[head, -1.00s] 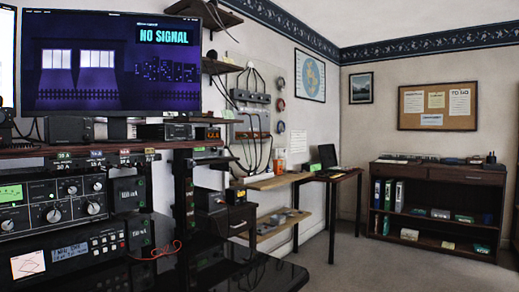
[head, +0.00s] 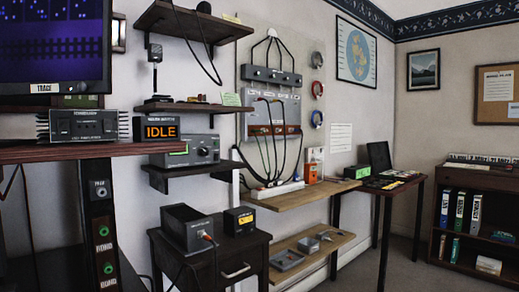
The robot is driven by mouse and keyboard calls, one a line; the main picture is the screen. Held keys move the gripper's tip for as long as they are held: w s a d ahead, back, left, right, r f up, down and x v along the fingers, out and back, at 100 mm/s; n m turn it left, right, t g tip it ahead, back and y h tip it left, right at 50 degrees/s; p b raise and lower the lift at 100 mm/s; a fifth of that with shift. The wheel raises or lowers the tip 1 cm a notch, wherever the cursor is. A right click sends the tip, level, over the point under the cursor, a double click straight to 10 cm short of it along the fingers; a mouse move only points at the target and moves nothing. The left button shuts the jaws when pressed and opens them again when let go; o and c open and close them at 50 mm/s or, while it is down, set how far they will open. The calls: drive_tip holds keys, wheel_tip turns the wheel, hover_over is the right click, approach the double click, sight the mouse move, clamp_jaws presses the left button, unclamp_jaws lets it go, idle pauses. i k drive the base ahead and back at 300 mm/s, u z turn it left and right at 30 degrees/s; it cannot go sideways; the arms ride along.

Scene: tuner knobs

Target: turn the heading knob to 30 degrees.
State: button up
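A grey box (head: 190,150) with a small green display and a round knob (head: 204,153) on its front sits on a dark wall shelf, left of centre in the head view. Its labels are too small to read, so I cannot tell whether this is the heading knob or what angle it points to. A black unit with an orange IDLE display (head: 160,128) stands above it. My gripper is not in view.
A dark drawer cabinet (head: 225,265) below carries a grey box (head: 187,228) and a small black meter (head: 239,220). A dark desk edge (head: 80,151) and black post (head: 100,235) stand at left. Wooden shelves (head: 290,198) are centre. Floor at right is clear.

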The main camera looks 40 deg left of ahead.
sight(203, 151)
drive_tip(key=u, duration=0.3)
drive_tip(key=i, duration=1.05)
drive_tip(key=u, duration=0.6)
